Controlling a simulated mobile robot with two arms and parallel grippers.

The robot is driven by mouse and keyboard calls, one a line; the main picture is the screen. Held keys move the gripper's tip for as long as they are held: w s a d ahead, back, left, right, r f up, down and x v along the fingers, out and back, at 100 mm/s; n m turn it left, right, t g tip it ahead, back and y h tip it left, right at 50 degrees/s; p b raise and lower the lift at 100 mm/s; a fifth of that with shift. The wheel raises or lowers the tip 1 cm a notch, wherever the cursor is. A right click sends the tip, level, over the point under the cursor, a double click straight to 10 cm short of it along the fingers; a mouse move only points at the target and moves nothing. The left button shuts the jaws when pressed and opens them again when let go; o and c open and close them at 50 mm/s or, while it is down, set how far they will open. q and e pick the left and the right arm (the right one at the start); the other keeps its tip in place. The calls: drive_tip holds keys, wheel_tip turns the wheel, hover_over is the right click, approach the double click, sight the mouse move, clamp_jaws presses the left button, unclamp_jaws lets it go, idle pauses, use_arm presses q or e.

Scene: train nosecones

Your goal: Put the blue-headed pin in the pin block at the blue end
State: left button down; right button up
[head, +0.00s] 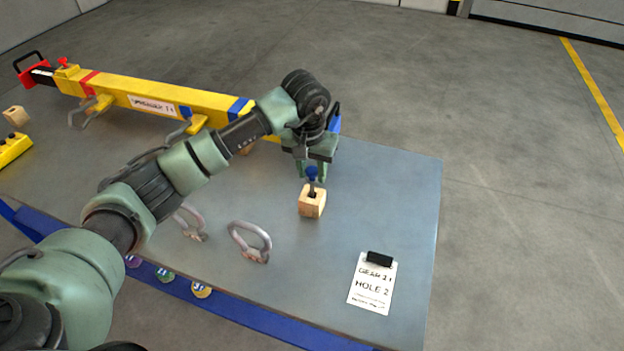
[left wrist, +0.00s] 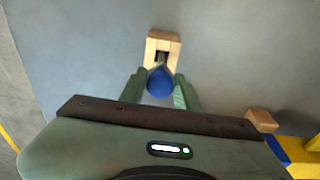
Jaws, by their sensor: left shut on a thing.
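My left gripper (head: 314,170) is shut on the blue-headed pin (head: 312,173), with its fingers on either side of the blue head. The pin is upright, and its dark shank meets the top of a wooden pin block (head: 311,206) on the grey table. In the left wrist view the blue head (left wrist: 160,83) sits between the fingertips, in front of the slotted block (left wrist: 163,43). I cannot tell how deep the shank is in the block. My right gripper is not in view.
A yellow beam (head: 205,98) with blue and red bands lies along the table's back. A second wooden block (left wrist: 261,119) is near it. Two grey shackles (head: 250,241) and a "HOLE 2" card (head: 372,284) lie in front. The table's right side is clear.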

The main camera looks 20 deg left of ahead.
sight(312, 185)
use_arm(q)
wheel_tip(312, 185, down, 4)
drive_tip(key=shift+r+p, duration=0.2)
drive_tip(key=shift+p, duration=0.15)
drive_tip(key=shift+f, duration=0.2)
drive_tip(key=shift+f, duration=0.2)
drive_tip(key=c, duration=1)
unclamp_jaws()
drive_tip(key=shift+r, duration=0.1)
